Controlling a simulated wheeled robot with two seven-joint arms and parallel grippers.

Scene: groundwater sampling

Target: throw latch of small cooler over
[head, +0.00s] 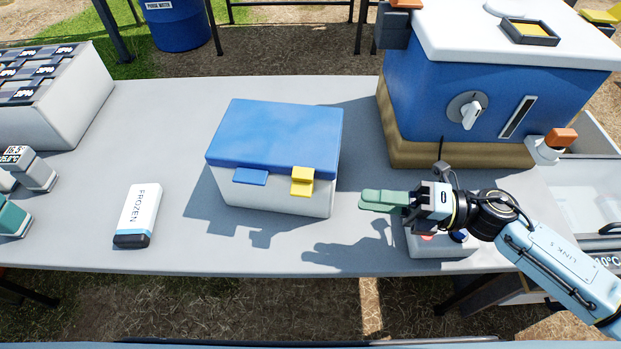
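The small cooler (270,197) stands on the table, with a white body and a closed blue lid (280,132). On its front edge are a yellow latch (302,181) at the right and a blue tab (250,177) at the left. The yellow latch hangs over the lid's edge onto the white front. My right gripper (382,201) is just right of the cooler, apart from it, with its green fingers pointing left. Its fingers overlap in this view, so their gap is unclear. Nothing shows held in it. My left gripper is not in view.
A white pack marked FROZEN (138,215) lies left of the cooler. A large blue and white box with a dial (467,110) stands behind right. A small grey box with buttons (440,243) is under my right gripper. The table (200,255) is clear in front of the cooler.

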